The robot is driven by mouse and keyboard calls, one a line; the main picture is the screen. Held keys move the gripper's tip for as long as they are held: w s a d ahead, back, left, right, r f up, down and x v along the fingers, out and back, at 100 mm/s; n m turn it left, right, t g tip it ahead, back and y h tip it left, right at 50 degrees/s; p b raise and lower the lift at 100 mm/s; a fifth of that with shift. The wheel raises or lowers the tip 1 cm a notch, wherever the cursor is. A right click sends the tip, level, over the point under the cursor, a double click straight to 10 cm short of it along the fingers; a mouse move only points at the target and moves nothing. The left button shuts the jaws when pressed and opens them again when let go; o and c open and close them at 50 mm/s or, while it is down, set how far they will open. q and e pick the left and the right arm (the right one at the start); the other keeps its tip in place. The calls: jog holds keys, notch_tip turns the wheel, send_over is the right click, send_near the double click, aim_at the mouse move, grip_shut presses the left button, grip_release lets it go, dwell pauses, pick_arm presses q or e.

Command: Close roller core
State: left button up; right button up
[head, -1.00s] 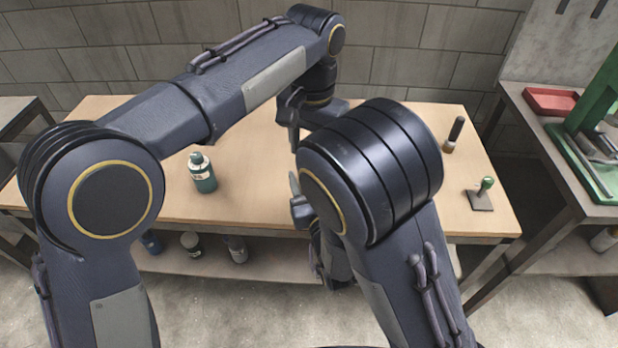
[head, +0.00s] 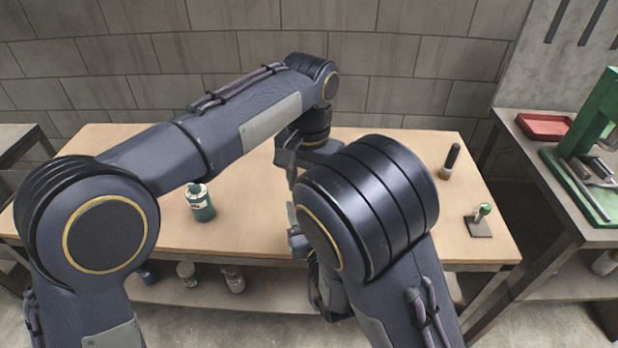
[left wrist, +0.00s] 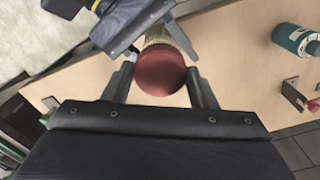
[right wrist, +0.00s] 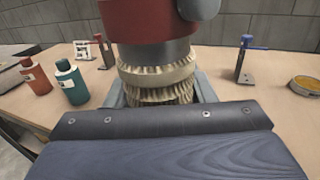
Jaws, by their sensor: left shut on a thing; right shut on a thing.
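The roller core shows in the wrist views only; my right arm hides it in the head view. In the right wrist view it has a red upper part (right wrist: 148,20), a dark grey band and a beige toothed part (right wrist: 158,80). The toothed part sits between the fingers of my right gripper (right wrist: 162,95), which is shut on it. In the left wrist view its round red end (left wrist: 161,72) lies between the fingers of my left gripper (left wrist: 163,85), shut on it. My right gripper (left wrist: 140,22) shows beyond. The two parts appear stacked; any gap is unclear.
A green bottle (head: 201,204) stands on the wooden bench (head: 240,232). A dark-handled tool (head: 450,162) and a green-knobbed stand (head: 479,222) are at the right. An orange bottle (right wrist: 35,77) and a round tin (right wrist: 305,86) show in the right wrist view.

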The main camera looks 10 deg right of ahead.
pick_arm(q)
jog(key=shift+f, duration=0.55)
dwell(0.5)
